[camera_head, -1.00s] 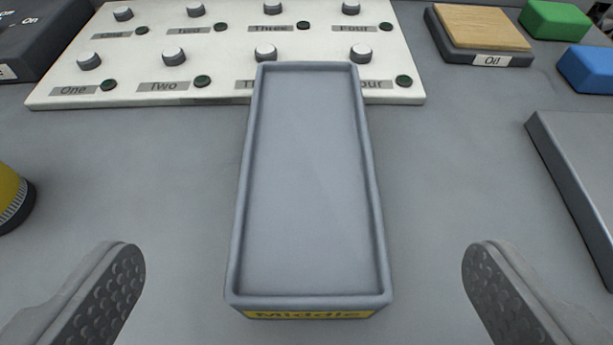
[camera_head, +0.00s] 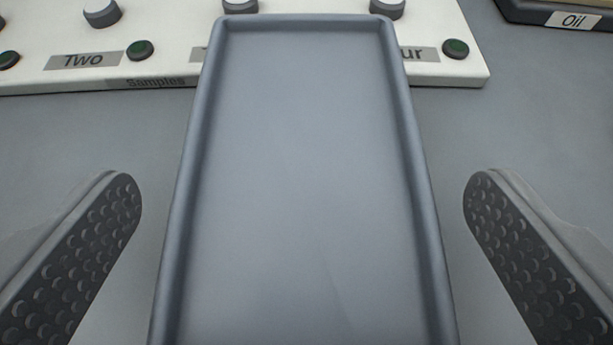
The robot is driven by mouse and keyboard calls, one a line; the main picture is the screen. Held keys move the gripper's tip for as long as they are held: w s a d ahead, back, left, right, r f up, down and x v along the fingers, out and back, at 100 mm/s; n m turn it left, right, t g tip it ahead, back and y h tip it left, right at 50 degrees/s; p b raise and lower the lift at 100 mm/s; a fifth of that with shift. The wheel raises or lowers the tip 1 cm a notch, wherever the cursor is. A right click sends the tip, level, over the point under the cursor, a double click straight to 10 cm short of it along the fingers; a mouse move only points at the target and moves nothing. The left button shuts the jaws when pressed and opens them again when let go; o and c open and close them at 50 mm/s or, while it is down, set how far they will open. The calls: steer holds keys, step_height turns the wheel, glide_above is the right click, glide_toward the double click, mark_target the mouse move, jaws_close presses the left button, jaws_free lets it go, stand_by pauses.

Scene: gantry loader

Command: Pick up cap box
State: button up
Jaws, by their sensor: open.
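A long grey, shallow-rimmed box (camera_head: 300,190) fills the middle of the view, its long side running away from me. Its top looks like an empty recessed tray or lid. I take it for the cap box, but no label shows on it now; its near end is cut off by the lower edge. My gripper (camera_head: 302,190) is open, with one dark, studded finger pad to the left of the box and one to the right. A gap shows between each pad and the box sides. Neither finger touches it.
A white samples panel (camera_head: 170,80) with knobs, dark green buttons and labels such as "Two" lies at the back, partly hidden by the box's far end. The grey surface beside the box is clear.

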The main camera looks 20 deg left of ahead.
steer(key=shift+x, duration=1.05)
steer(key=shift+s, duration=0.1)
steer(key=c, duration=1.2)
steer(key=shift+r, duration=0.1)
